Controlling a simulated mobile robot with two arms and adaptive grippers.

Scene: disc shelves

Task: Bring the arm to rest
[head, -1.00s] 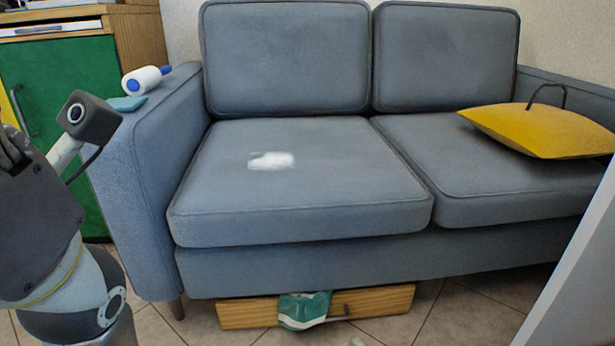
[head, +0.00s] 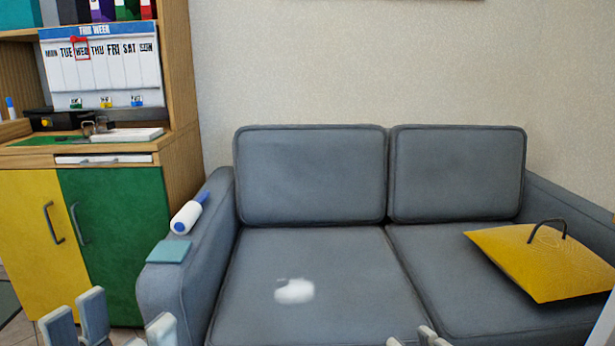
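My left gripper (head: 112,325) shows only as grey fingertips at the bottom left of the head view, in front of the cabinet and the sofa arm. The fingertips stand apart with an empty gap between them. My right gripper (head: 420,338) shows only as small fingertip ends at the bottom edge, in front of the sofa seat. Its opening is cut off by the frame. Both arms are otherwise out of view.
A blue-grey sofa (head: 310,175) fills the middle. A white patch (head: 294,291) lies on its left seat, and a yellow cushion-like piece with a black handle (head: 545,260) on the right. A white-and-blue roller (head: 188,217) and teal cloth (head: 169,251) lie on the left armrest. A yellow-and-green cabinet (head: 115,235) stands left.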

